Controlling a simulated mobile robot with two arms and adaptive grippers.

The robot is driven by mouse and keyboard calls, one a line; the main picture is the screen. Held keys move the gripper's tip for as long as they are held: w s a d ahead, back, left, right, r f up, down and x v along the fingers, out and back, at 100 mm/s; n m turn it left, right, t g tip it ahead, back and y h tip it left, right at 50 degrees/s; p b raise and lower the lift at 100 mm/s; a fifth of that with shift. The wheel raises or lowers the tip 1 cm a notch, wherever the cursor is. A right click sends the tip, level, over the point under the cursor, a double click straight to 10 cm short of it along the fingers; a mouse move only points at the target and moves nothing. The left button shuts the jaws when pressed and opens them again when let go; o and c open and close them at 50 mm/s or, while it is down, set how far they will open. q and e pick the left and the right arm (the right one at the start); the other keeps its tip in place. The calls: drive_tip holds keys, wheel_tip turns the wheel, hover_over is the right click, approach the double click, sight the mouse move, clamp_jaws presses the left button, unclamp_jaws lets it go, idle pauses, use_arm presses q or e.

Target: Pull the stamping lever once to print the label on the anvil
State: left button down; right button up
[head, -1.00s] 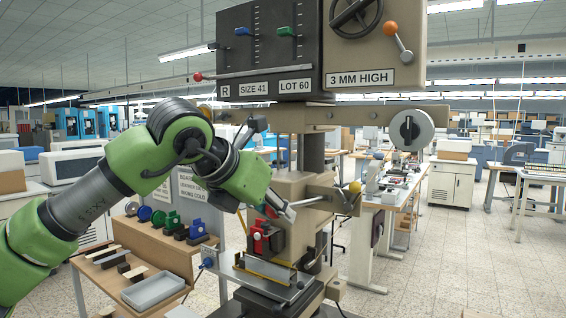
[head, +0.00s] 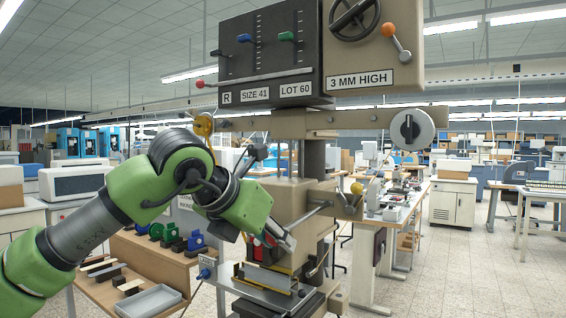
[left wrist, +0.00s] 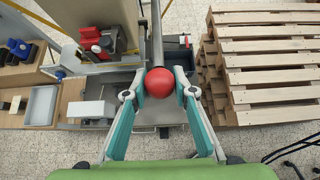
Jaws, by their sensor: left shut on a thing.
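The stamping press (head: 300,190) stands at the middle of the head view. Its lever (head: 311,216) slopes down from the press's hub to my left gripper (head: 287,244). In the left wrist view, my left gripper (left wrist: 159,90) has both fingertips against the sides of the lever's red ball knob (left wrist: 159,82). It is shut on the knob, with the lever's rod running away behind it. My right gripper is in neither view.
A wooden bench with a grey tray (head: 150,301) and small blocks stands left of the press. Wooden pallets (left wrist: 270,65) are stacked at right in the left wrist view. A yellow knob (head: 357,188) juts from the press's right side.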

use_arm(q)
drive_tip(key=shift+f, duration=0.3)
drive_tip(key=shift+f+b, duration=0.55)
drive_tip(key=shift+f, duration=0.05)
drive_tip(key=shift+w+d+f+b, duration=0.1)
drive_tip(key=shift+w+f+b, duration=0.05)
drive_tip(key=shift+f+b, duration=0.35)
drive_tip(key=shift+w+d+f+b, duration=0.1)
drive_tip(key=shift+f+b, duration=0.25)
drive_tip(key=shift+f, duration=0.15)
